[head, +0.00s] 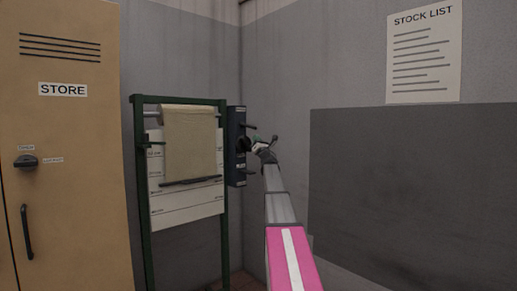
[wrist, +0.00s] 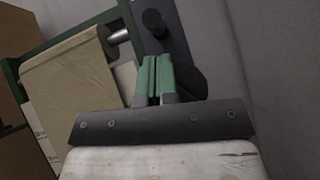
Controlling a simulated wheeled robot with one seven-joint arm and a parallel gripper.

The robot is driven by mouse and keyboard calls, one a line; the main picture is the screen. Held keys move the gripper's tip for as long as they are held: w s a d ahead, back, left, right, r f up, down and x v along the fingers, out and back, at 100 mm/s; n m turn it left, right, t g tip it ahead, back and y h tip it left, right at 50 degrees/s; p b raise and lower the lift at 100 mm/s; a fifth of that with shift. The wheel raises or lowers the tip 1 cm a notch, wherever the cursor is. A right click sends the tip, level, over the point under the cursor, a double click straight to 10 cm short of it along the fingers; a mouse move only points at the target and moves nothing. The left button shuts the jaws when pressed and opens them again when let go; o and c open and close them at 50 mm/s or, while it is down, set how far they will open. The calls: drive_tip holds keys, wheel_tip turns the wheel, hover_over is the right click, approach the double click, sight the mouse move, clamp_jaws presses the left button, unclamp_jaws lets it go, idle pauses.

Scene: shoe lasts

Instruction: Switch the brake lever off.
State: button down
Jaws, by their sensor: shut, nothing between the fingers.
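A dark blue-grey panel (head: 236,170) is mounted upright beside the green frame, and dark handles stick out of it. One handle (head: 249,125) is near its top; I cannot read which one is the brake lever. The panel also shows in the wrist view (wrist: 176,40), with a dark round knob end (wrist: 155,22) beyond my fingers. My gripper (head: 258,141) is at the panel's right side, its green fingertips (wrist: 156,62) shut and empty. A dark rounded part (wrist: 192,80) lies behind and right of the fingers, partly hidden; whether they touch it I cannot tell.
A green frame (head: 139,200) carries a tan roll sheet (head: 188,140) left of the panel, with a small dark clamp-like part (head: 150,142) on its left post. A tan STORE cabinet (head: 65,130) stands far left. Grey walls close in behind; a dark board (head: 410,190) is at right.

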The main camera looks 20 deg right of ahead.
drive_tip(key=shift+w+d+r, duration=0.1)
drive_tip(key=shift+d+r, duration=0.1)
drive_tip(key=shift+r, duration=1)
drive_tip(key=shift+r, duration=0.1)
wheel_tip(320, 180, up, 13)
drive_tip(key=shift+w+r, duration=0.15)
idle(0.4)
drive_tip(key=shift+r, duration=0.15)
